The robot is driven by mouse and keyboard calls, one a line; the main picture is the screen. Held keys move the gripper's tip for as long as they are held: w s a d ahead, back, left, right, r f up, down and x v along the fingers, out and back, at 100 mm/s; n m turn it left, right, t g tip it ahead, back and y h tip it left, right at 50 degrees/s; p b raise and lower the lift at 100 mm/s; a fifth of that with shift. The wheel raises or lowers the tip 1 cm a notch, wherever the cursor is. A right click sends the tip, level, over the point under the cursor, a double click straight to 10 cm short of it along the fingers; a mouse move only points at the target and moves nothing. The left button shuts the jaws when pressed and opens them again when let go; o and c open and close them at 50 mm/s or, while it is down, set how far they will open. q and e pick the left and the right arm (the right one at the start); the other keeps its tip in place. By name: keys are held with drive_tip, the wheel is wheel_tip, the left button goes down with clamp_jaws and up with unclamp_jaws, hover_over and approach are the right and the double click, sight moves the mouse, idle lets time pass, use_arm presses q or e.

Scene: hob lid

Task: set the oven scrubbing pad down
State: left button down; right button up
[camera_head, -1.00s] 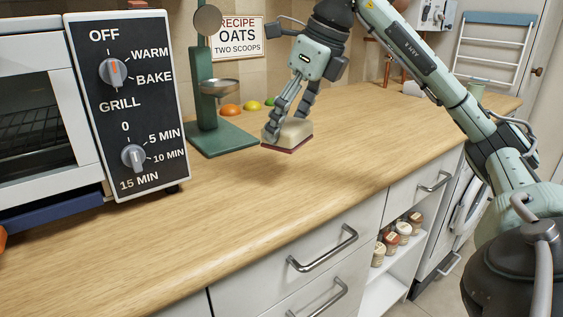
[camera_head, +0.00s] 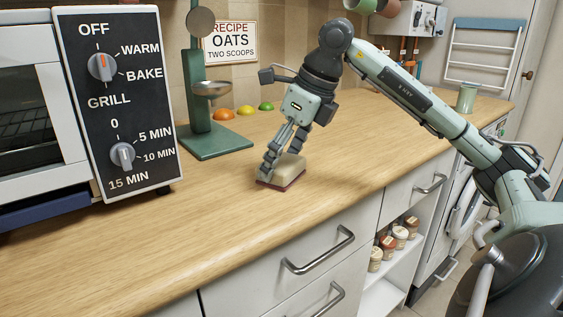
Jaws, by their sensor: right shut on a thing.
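The oven scrubbing pad (camera_head: 287,171) is a cream block with a dark red underside. It is at the wooden worktop (camera_head: 200,225), right of the oven and in front of the green scale. My right gripper (camera_head: 273,165) comes down from above and is shut on the pad. The pad's red face points down, at or very close to the wood; I cannot tell whether it touches. My left gripper is not in view.
The toaster oven (camera_head: 115,110) stands at the left. The green scale (camera_head: 205,138) is behind the pad, with several fruits (camera_head: 245,109) beside it. A green cup (camera_head: 467,97) stands at the far right end. The worktop in front of the pad is clear.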

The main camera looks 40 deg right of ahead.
sight(296, 164)
drive_tip(key=o, duration=1)
drive_tip(key=shift+r, duration=0.1)
drive_tip(key=shift+s+r, duration=0.1)
drive_tip(key=shift+r, duration=0.2)
drive_tip(key=p+v, duration=0.1)
drive_tip(key=v, duration=0.6)
drive_tip(key=shift+d+r+p, duration=0.1)
drive_tip(key=shift+r+p, duration=0.05)
drive_tip(key=shift+p, duration=0.15)
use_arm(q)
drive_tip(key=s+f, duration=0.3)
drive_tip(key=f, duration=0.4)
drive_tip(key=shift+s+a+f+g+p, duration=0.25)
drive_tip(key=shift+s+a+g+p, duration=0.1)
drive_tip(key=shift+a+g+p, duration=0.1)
use_arm(e)
drive_tip(key=shift+v, duration=1.95)
